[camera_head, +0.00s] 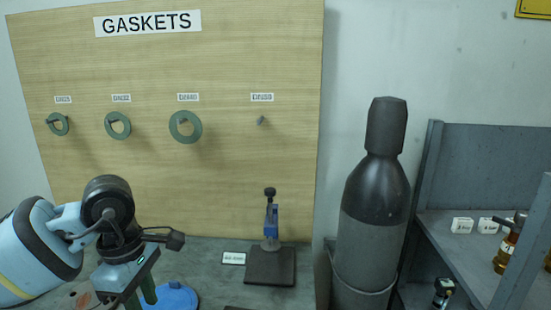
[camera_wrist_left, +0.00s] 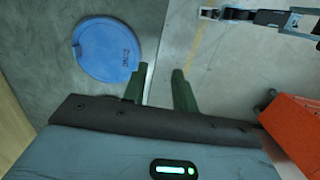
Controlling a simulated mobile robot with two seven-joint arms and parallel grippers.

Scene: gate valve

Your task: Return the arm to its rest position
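My left arm comes in from the left in the head view, with its left gripper (camera_head: 140,294) low over the bench. In the left wrist view the two green fingers of this gripper (camera_wrist_left: 158,82) stand apart with nothing between them. A round blue disc (camera_wrist_left: 106,48) with a small label lies flat on the grey bench, beside the fingers and not touching them. It also shows in the head view (camera_head: 176,297), partly hidden by the gripper. My right gripper cannot be made out in either view.
A gasket board (camera_head: 225,60) stands behind, with three green rings on pegs and one bare peg. A blue stand (camera_head: 270,262) is on the bench. A dark gas cylinder (camera_head: 374,215) and a grey shelf (camera_head: 455,255) are at right. An orange object (camera_wrist_left: 297,125) sits by the floor.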

